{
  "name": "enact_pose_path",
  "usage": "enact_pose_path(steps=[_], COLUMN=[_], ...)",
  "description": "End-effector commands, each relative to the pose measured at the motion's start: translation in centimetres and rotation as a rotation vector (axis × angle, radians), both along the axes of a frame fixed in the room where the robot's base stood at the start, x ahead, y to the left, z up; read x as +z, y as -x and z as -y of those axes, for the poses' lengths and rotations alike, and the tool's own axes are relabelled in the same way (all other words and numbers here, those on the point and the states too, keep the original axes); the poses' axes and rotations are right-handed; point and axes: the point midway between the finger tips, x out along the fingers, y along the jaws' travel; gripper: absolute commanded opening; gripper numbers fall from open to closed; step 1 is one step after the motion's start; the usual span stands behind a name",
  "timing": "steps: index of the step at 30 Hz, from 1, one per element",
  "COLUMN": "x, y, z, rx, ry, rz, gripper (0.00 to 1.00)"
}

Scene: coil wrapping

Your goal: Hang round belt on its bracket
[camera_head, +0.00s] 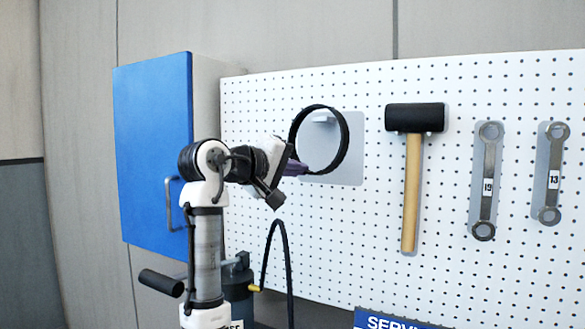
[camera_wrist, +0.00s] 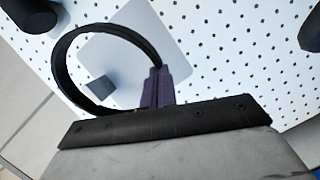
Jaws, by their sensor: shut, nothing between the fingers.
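The round belt (camera_head: 346,143) is a thin black ring in front of the pegboard. Its bracket is a grey plate (camera_head: 350,172) with a short peg (camera_head: 322,117), which appears inside the ring just below its top edge. In the wrist view the belt (camera_wrist: 58,68) also encircles the peg (camera_wrist: 100,88) in front of the plate (camera_wrist: 150,35). Whether the belt rests on the peg cannot be told. My gripper (camera_head: 304,168) has purple fingers, shut with nothing gripped, at the ring's lower left. In the wrist view the fingertips (camera_wrist: 158,85) overlap or touch the ring's edge.
A hammer (camera_head: 412,190) hangs right of the bracket, then two wrenches (camera_head: 486,180) (camera_head: 549,173). A blue cabinet door (camera_head: 153,150) stands left of the pegboard. A dark bottle-like item (camera_head: 238,285) and a black hose (camera_head: 278,225) are below.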

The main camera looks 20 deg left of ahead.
Motion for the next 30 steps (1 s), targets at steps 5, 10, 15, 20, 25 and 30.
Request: enact_pose_path(steps=[5, 10, 15, 20, 25, 30], x=[0.0, 0.0, -0.6, -1.1, -1.3, -1.3], y=[-0.9, -1.7, -2.2, -2.3, -2.3, -2.3], z=[0.2, 0.3, 0.4, 0.5, 0.4, 0.4], rx=[0.000, -0.001, -0.001, 0.000, 0.000, 0.000], ry=[0.002, 0.001, 0.001, 0.000, 0.000, 0.000], rz=[-0.001, -0.001, 0.000, 0.001, 0.000, 0.001], gripper=[0.00, 0.00, 0.00, 0.00, 0.00, 0.00])
